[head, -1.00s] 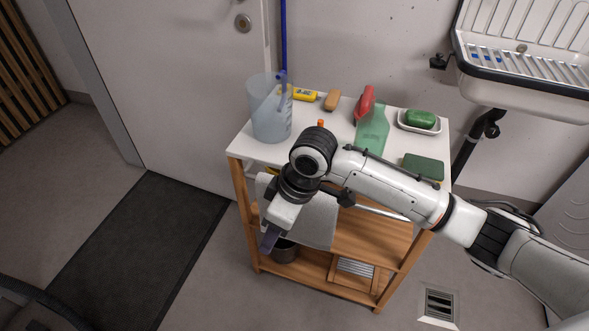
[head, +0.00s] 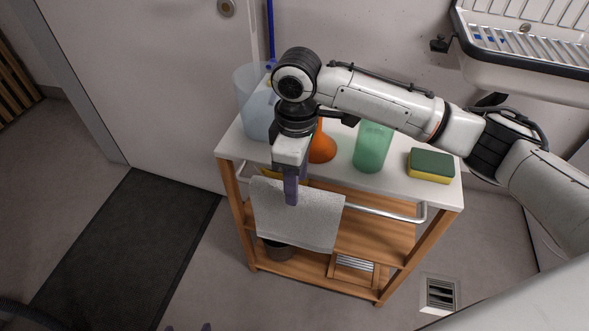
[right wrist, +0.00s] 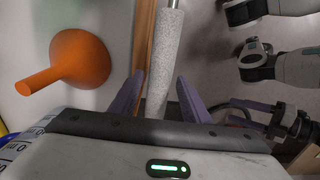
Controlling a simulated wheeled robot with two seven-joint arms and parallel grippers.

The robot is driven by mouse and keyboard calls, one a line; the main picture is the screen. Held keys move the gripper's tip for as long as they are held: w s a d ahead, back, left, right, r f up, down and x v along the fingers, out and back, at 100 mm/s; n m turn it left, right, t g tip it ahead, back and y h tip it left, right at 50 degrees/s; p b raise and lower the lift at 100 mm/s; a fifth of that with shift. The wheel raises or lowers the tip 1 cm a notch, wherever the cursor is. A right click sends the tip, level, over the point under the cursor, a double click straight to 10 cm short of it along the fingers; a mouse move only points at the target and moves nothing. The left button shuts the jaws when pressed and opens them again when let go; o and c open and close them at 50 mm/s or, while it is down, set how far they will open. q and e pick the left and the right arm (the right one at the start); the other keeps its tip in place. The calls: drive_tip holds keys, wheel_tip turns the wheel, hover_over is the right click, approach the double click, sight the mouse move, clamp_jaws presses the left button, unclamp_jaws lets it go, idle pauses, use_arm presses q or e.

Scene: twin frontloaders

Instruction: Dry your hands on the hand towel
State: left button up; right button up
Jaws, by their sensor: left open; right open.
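The hand towel (head: 305,215) is pale grey and hangs over the metal rail (head: 385,213) on the front of a wooden cart. Contact with the towel cannot be told. My left gripper (head: 188,328) shows only as purple fingertips, spread apart at the bottom edge, well away from the towel.
The white cart top (head: 400,188) holds a translucent bucket (head: 253,110), an orange funnel-like thing (head: 322,148), a green bottle (head: 372,148) and a sponge (head: 431,165). A sink (head: 520,62) is at upper right. A dark mat (head: 125,250) lies left of the cart.

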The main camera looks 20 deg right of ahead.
sight(296, 219)
use_arm(q)
drive_tip(key=shift+s+f+b, duration=0.55)
drive_tip(key=shift+f+b, duration=0.15)
drive_tip(key=shift+f, duration=0.15)
use_arm(e)
wheel_tip(296, 219, down, 8)
drive_tip(key=shift+f, duration=0.1)
drive_tip(key=c, duration=0.9)
drive_tip(key=shift+c, duration=0.4)
drive_tip(key=o, duration=1.3)
